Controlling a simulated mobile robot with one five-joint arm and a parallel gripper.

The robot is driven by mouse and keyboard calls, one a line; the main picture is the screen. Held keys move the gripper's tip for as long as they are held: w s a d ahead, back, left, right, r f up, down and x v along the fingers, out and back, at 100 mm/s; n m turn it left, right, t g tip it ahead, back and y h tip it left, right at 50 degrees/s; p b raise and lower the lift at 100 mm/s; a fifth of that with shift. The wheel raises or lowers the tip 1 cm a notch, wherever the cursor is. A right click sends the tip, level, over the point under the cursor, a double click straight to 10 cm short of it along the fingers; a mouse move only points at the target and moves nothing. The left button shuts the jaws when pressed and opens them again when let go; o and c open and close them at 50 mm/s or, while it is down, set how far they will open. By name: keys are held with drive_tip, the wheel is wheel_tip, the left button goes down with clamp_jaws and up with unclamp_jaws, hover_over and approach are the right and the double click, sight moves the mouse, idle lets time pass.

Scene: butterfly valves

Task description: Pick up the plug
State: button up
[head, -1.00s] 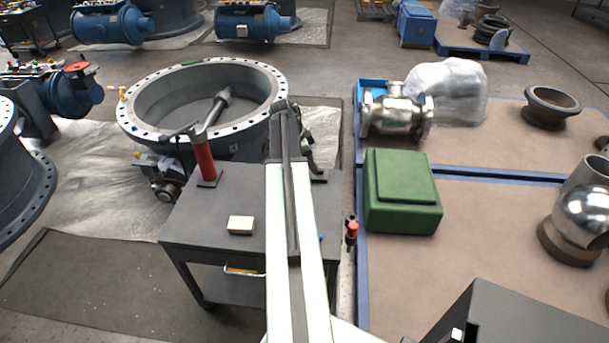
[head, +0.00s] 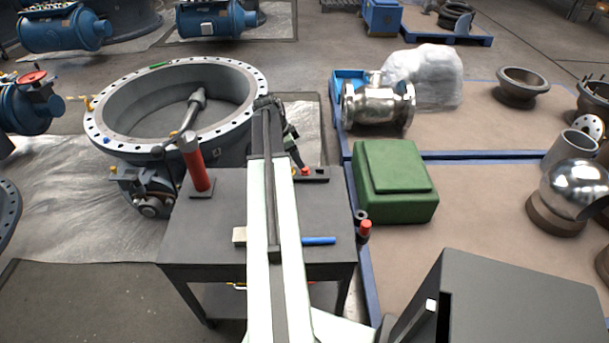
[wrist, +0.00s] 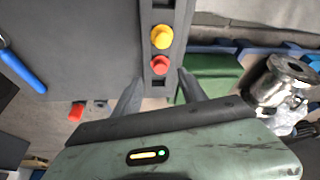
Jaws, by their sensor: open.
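A dark strip-shaped holder (head: 312,176) lies on the far right part of the grey table. In the wrist view it carries a yellow round-topped piece (wrist: 160,37) and a red one (wrist: 159,66). The red one also shows in the head view (head: 305,171). I cannot tell which of these is the plug. My gripper (wrist: 160,74) is open and empty, with its two fingers on either side of the holder's near end and the red piece just beyond the fingertips. In the head view, my gripper (head: 297,158) is small and dark, close to the holder; contact is unclear.
The grey table (head: 215,235) bears a red cylinder (head: 196,163), a pale block (head: 239,236) and a blue-handled tool (head: 318,241). A green box (head: 393,182) and metal valve (head: 378,105) stand right; a flanged ring (head: 100,140) stands behind.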

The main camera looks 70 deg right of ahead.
sight(305, 172)
drive_tip(key=shift+s+d+f, duration=0.15)
drive_tip(key=shift+s+f, duration=0.05)
drive_tip(key=shift+f, duration=0.25)
drive_tip(key=b+x, duration=0.4)
drive_tip(key=x, duration=0.1)
drive_tip(key=shift+s+d+f+b, duration=0.1)
drive_tip(key=shift+b, duration=0.3)
clamp_jaws()
